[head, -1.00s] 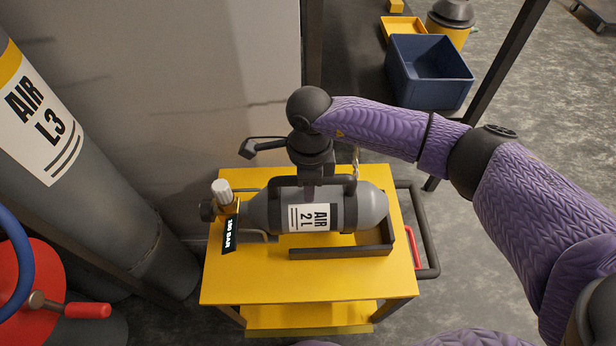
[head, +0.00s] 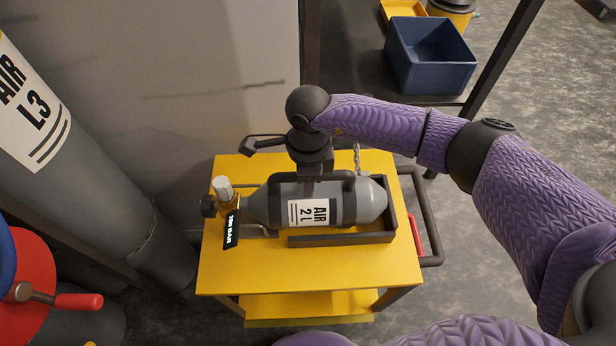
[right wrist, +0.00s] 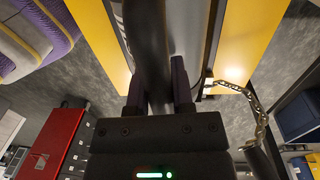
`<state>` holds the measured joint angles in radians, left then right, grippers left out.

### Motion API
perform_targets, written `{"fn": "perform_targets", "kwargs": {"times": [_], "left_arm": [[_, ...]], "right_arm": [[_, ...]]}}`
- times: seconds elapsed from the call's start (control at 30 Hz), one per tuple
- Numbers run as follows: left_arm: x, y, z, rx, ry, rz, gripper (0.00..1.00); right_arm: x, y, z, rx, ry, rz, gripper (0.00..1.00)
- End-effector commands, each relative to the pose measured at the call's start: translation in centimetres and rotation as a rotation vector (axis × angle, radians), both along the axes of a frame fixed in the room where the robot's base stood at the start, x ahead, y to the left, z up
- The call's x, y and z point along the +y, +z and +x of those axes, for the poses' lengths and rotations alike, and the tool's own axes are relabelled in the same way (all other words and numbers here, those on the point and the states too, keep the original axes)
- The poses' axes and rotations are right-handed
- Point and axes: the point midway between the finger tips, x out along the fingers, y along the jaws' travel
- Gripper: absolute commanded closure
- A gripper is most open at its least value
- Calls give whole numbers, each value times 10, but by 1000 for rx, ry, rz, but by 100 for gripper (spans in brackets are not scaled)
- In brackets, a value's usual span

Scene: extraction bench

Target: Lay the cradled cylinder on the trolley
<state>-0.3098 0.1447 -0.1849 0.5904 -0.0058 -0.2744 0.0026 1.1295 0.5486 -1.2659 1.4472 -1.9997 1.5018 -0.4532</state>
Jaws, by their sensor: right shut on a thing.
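The grey cylinder (head: 372,203), labelled AIR 2L, lies level over the black cradle frame (head: 345,240) on top of the yellow trolley (head: 300,275). Its valve end and a black 300 BAR tag (head: 231,229) point left. My right gripper (head: 312,176) is above the cylinder, shut on its dark carry handle (head: 348,183). The right wrist view shows both fingers (right wrist: 159,88) on either side of the handle bar (right wrist: 150,45). The cylinder's underside is hidden, so I cannot tell whether it touches the cradle. My left gripper is not in view.
A large AIR L3 cylinder (head: 110,200) leans at the left, near a red part (head: 30,275) with a handle. A blue bin (head: 430,65) stands on a dark shelf at the back right. A chain (right wrist: 250,100) hangs beside the trolley top. Bare trolley top lies in front.

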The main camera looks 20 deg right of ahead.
Motion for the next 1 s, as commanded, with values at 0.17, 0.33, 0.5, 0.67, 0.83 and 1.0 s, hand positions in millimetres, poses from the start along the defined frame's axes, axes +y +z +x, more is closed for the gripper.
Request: {"fn": "perform_targets", "kwargs": {"times": [0.17, 0.33, 0.5, 0.67, 0.83, 1.0], "left_arm": [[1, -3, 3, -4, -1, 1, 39], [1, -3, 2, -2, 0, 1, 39], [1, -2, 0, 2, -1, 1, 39], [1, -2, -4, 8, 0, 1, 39], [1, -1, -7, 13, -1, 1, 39], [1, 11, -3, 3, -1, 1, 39]], "right_arm": [[1, -2, 1, -4, 0, 3, 100], [1, -3, 1, -4, 0, 2, 100], [0, -3, 1, -4, 0, 2, 58], [0, -4, 0, -2, 0, 0, 30], [0, -6, -1, 4, 0, -2, 30], [-1, 20, 2, -4, 0, -1, 30]]}}
